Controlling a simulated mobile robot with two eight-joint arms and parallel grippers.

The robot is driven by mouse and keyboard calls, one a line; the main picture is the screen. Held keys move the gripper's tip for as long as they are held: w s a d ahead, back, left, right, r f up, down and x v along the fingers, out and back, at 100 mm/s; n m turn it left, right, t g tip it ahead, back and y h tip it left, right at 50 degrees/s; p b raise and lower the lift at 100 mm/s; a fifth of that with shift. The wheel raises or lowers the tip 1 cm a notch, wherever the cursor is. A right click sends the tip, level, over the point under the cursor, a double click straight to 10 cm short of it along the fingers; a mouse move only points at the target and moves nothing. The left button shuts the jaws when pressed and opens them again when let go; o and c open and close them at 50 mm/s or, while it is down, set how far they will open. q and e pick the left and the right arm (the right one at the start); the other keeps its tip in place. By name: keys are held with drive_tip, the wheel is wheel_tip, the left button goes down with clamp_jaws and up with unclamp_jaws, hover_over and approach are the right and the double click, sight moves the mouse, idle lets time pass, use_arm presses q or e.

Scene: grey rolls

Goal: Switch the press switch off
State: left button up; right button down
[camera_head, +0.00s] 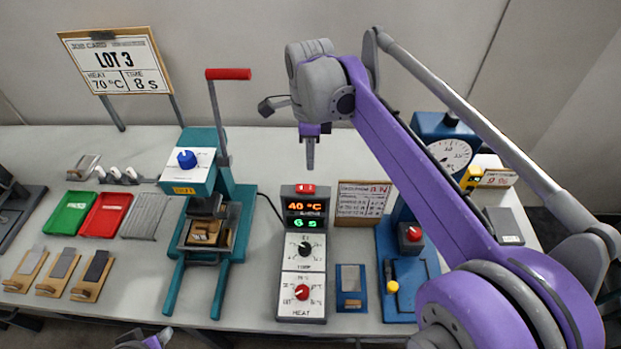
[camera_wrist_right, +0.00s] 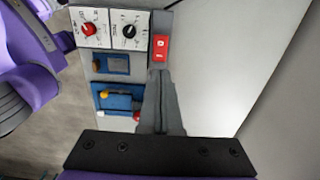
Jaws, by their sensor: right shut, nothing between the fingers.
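The press switch (camera_head: 305,189) is a red rocker on top of the control box (camera_head: 303,254), above a lit display that reads 40 °C. It also shows in the right wrist view (camera_wrist_right: 160,48), with white marks on it, just beyond my fingertips. My right gripper (camera_head: 310,166) is shut and empty, pointing down above and behind the switch, apart from it in the head view. Its fingers also show in the right wrist view (camera_wrist_right: 160,75). Part of my left arm shows at the bottom edge; its fingers cannot be made out.
A teal press (camera_head: 205,195) stands left of the control box. A small sign (camera_head: 361,200) and a blue device (camera_head: 410,270) with red and yellow knobs stand to the right. Green (camera_head: 72,214) and red trays (camera_head: 106,215) lie at left. A job card (camera_head: 115,60) stands behind.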

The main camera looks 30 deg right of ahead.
sight(311, 188)
wheel_tip(311, 188, down, 7)
drive_tip(key=shift+f, duration=0.15)
idle(0.4)
